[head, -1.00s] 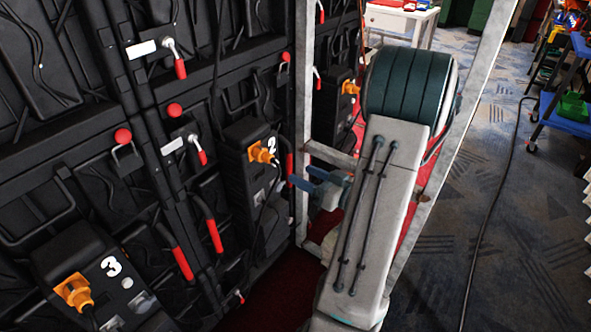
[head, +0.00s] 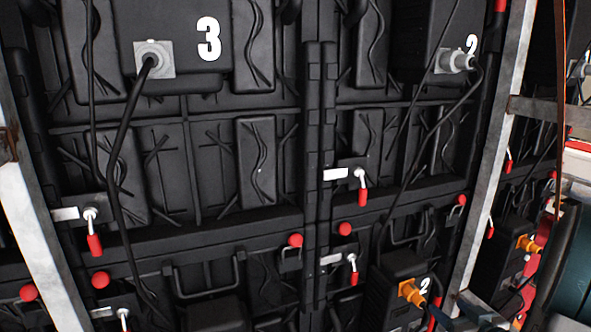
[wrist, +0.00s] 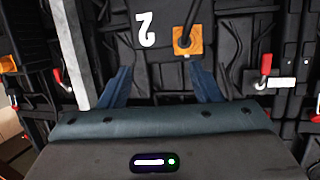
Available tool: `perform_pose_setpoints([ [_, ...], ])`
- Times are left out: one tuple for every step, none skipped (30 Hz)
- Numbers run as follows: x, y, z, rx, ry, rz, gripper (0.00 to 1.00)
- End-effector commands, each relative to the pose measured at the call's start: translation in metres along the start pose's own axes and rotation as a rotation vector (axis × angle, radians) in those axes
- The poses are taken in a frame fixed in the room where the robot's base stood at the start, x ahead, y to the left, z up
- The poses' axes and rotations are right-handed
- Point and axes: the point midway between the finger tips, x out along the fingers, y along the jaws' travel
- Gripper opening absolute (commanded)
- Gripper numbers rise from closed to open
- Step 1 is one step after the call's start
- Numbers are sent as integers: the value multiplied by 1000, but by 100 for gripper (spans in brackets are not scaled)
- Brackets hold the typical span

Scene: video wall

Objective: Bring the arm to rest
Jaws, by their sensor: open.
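My gripper (wrist: 163,78) shows in the wrist view with its two blue fingers spread apart and nothing held between them. Past the fingers is a black box with an upside-down white 2 (wrist: 147,29) and an orange plug (wrist: 187,41) with a black cable. The gap between fingers and box is hard to judge. In the head view, my arm (head: 572,270) shows only in part at the lower right edge. Blue finger parts are at the bottom, near the lower box marked 2 (head: 402,290) and its orange plug (head: 411,292).
The black back of the video wall (head: 200,190) fills most of the head view. Red-handled latches (head: 362,190), red knobs (head: 345,229) and hanging cables (head: 112,170) stick out from it. Metal frame posts stand at the left (head: 38,235) and right (head: 490,165).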

Motion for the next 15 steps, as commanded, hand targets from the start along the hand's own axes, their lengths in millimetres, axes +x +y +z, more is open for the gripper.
perform_pose_setpoints([
  [1, -3, -21, -35, -35, 38, 58],
  [2, -3, -26, -49, -62, 67, 58],
  [3, -4, -35, -66, -95, 103, 58],
  [3, -5, -41, -77, -121, 129, 58],
  [2, -6, -47, -86, -146, 155, 58],
  [1, -9, -55, -97, -179, 187, 58],
  [-1, -11, -60, -102, -205, 210, 58],
  [-3, -13, -66, -105, -230, 231, 58],
  [-6, -17, -73, -108, -263, 258, 58],
  [-10, -21, -78, -108, -289, 278, 58],
  [-13, -24, -83, -107, -314, 295, 58],
  [-19, -31, -89, -102, -349, 315, 58],
  [-23, -36, -94, -97, -375, 328, 58],
  [-28, -41, -98, -92, -401, 339, 58],
  [-34, -50, -103, -83, -437, 351, 58],
])
